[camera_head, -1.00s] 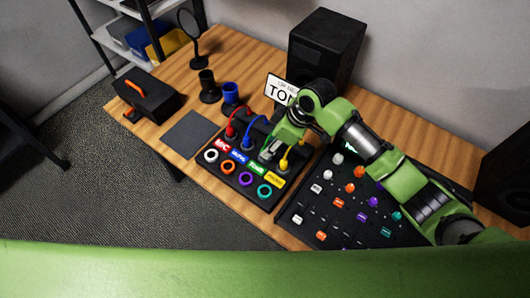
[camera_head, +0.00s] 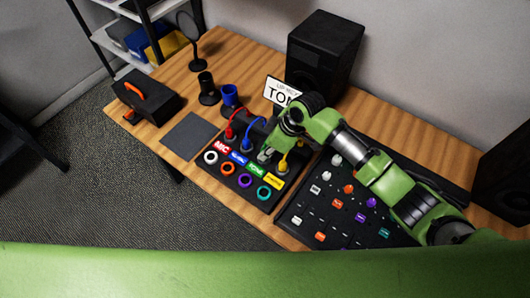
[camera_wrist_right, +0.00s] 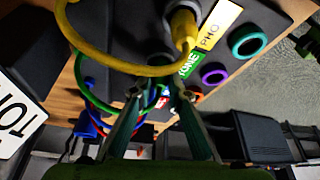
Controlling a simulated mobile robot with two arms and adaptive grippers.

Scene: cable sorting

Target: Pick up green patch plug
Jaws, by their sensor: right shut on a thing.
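My right gripper (camera_head: 266,155) is over the black patch box, just behind the green TONE label (camera_head: 256,169). It also shows in the right wrist view (camera_wrist_right: 160,92), where its two fingers are shut on the green patch plug, low at the box. The plug is mostly hidden between the fingertips. Its green cable (camera_wrist_right: 90,98) loops out to the left in the wrist view. In the head view the gripper covers the plug. Whether it still sits in its socket I cannot tell. My left gripper is not in view.
The yellow plug (camera_wrist_right: 184,24) and its cable loop are close beside my gripper. Red (camera_head: 231,133) and blue (camera_head: 246,144) plugs stand to the left. Coloured rings (camera_head: 228,168) line the box front. A mixer (camera_head: 300,215), sign (camera_head: 281,93) and speaker (camera_head: 325,52) are nearby.

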